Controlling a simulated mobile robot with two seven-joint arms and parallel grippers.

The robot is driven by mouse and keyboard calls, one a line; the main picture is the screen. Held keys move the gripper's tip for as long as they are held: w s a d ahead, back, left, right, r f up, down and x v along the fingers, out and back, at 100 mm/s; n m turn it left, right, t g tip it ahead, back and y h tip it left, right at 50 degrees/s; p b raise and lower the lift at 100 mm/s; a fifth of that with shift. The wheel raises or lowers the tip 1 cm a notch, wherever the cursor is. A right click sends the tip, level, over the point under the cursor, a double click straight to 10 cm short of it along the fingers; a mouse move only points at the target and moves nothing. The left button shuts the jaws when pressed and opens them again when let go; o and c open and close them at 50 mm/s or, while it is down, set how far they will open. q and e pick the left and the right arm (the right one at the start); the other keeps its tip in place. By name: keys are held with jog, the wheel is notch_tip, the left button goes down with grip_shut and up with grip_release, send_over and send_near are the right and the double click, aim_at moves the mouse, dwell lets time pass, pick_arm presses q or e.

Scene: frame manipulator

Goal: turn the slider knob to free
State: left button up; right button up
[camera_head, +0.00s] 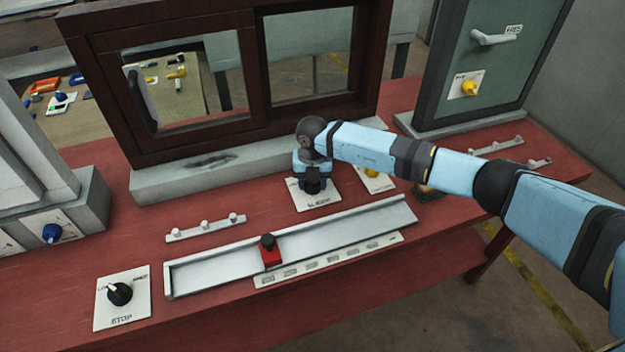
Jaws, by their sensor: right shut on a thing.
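The slider knob is the dark knob on a white plate (326,197) whose label appears to read SLIDER, on the red table behind the long rail. My right gripper (312,183) points down over this plate and is shut on the knob. The gripper hides most of the knob, so its pointing direction cannot be read. A red slider block (270,256) with a black top sits in the grey rail (345,226), left of its middle. My left gripper is not in view.
A white plate with a black STOP knob (119,293) lies at the front left. A yellow knob plate (379,184) is close to the right of my gripper. A dark wooden window frame (255,60) stands behind. A green door panel (495,75) stands at the right.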

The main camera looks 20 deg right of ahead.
jog(key=shift+m, duration=0.5)
jog(key=o, duration=0.9)
notch_tip(320, 180, up, 14)
jog(key=shift+f+b, duration=0.1)
jog(key=shift+b, duration=0.25)
